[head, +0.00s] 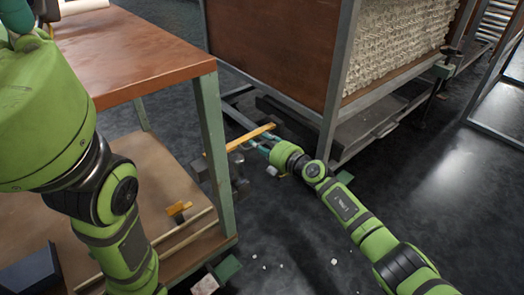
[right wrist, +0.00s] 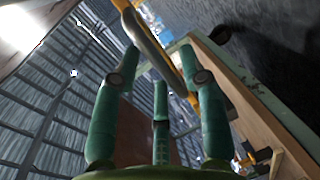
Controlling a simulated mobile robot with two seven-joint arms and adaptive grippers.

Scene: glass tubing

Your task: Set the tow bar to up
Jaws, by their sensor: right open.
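The yellow bar (head: 250,137), which looks like the tow bar, lies low near the floor between the table and the large cart (head: 338,75) in the head view. It slants slightly up to the right. Where it joins the cart is not clear. My right gripper (head: 257,145) is open with its fingers at the bar. In the right wrist view the bar (right wrist: 170,68) crosses diagonally at the fingertips (right wrist: 160,60); I cannot tell whether they touch. My left gripper (head: 15,22) is only partly in view at the upper left corner, and its jaws cannot be made out.
A table with a brown top (head: 140,62) and a lower shelf (head: 150,190) stands at left, its green leg close to the bar. A yellow-topped tool (head: 179,209) lies on the shelf. Small white bits lie on the floor (head: 310,245).

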